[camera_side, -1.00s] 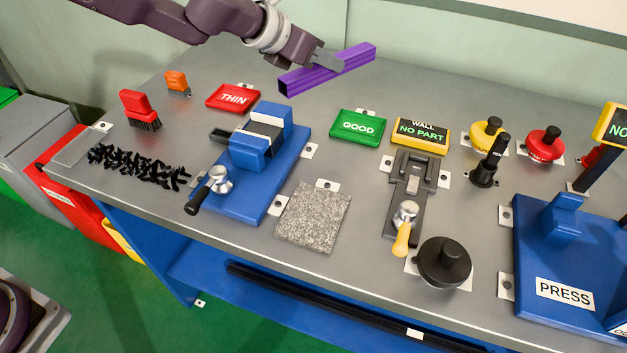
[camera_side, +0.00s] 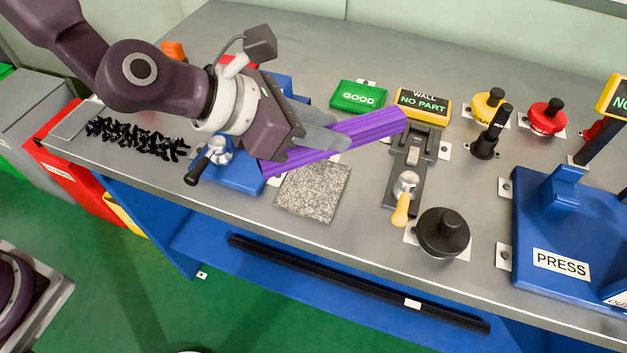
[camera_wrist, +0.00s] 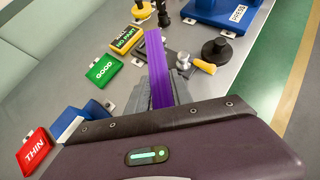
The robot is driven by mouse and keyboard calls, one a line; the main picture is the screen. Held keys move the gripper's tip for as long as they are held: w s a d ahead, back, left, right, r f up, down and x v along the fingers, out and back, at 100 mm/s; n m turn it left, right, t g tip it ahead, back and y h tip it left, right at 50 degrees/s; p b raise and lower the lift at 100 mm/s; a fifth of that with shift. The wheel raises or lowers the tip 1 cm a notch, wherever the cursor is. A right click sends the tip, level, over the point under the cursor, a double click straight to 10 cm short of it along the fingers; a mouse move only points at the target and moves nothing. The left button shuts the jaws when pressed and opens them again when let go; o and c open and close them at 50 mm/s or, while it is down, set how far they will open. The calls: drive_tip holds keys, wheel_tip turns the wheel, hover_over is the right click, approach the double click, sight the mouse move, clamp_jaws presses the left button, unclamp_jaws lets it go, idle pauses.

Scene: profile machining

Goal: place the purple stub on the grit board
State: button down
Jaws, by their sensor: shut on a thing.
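The purple stub (camera_side: 372,127) is a long ribbed bar, held tilted in the air by my gripper (camera_side: 325,138). In the side view my gripper is shut on it near its middle, and its right end rises toward the yellow-edged sign. It also shows in the wrist view (camera_wrist: 157,68), pointing away from my gripper. The grit board (camera_side: 313,191) is a speckled grey square lying flat on the bench. In the side view the stub and my gripper appear above and behind it, and the stub is apart from it. The board cannot be made out in the wrist view.
The blue vise (camera_side: 238,176) is partly hidden behind my arm, left of the board. A toggle clamp (camera_side: 405,185) with a yellow handle and a black knob (camera_side: 443,232) stand to the right. A green GOOD sign (camera_side: 357,96) and the blue press (camera_side: 560,255) are farther off.

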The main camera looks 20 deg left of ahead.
sight(323, 192)
wheel_tip(323, 192, down, 10)
drive_tip(key=shift+f, duration=0.2)
drive_tip(key=c, duration=1.1)
unclamp_jaws()
drive_tip(key=shift+f, duration=0.15)
drive_tip(key=shift+c, duration=0.2)
